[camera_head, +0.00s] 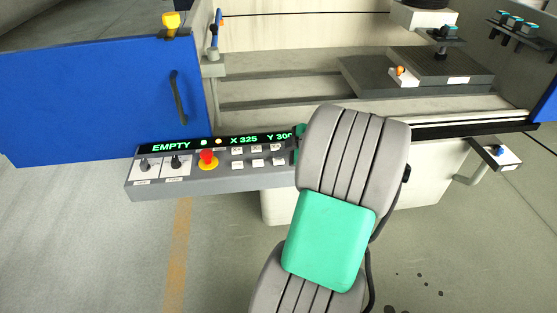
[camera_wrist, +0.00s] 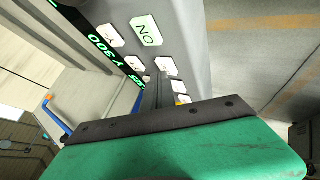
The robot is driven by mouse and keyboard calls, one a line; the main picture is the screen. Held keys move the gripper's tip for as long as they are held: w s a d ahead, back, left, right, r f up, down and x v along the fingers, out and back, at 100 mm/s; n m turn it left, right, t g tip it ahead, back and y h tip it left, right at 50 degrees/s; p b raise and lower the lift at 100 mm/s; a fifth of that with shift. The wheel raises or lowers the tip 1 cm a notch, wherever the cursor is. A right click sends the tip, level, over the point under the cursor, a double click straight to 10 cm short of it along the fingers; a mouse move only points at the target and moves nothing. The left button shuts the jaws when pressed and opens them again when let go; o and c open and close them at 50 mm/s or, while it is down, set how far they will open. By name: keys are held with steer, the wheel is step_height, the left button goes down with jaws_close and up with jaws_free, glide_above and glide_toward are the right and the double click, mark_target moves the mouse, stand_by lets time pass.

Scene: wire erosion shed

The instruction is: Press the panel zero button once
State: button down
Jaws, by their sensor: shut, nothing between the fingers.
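The grey control panel (camera_head: 225,180) has a lit display (camera_head: 215,143) reading EMPTY, X 325 and Y 300. Several small white keys (camera_head: 257,162) sit right of a red mushroom button (camera_head: 207,158). Key labels are too small to read there, so I cannot tell which is zero. In the wrist view the panel (camera_wrist: 190,30) shows tilted, with white keys and one larger green-edged key (camera_wrist: 145,30) whose letters look like "ON". My gripper (camera_wrist: 158,80) is shut, its dark narrow fingers over the keys; contact is unclear. My arm hides the panel's right end in the head view.
Two knobs (camera_head: 160,163) sit at the panel's left end. A blue door (camera_head: 100,95) with a dark handle stands behind it. The machine bed holds a dark block (camera_head: 440,68) at the back right. The floor in front is open.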

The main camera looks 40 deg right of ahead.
mark_target(281, 162)
steer(key=shift+r, duration=0.55)
steer(key=shift+r, duration=0.1)
steer(key=shift+r+p, duration=1.25)
steer(key=shift+r, duration=1.2)
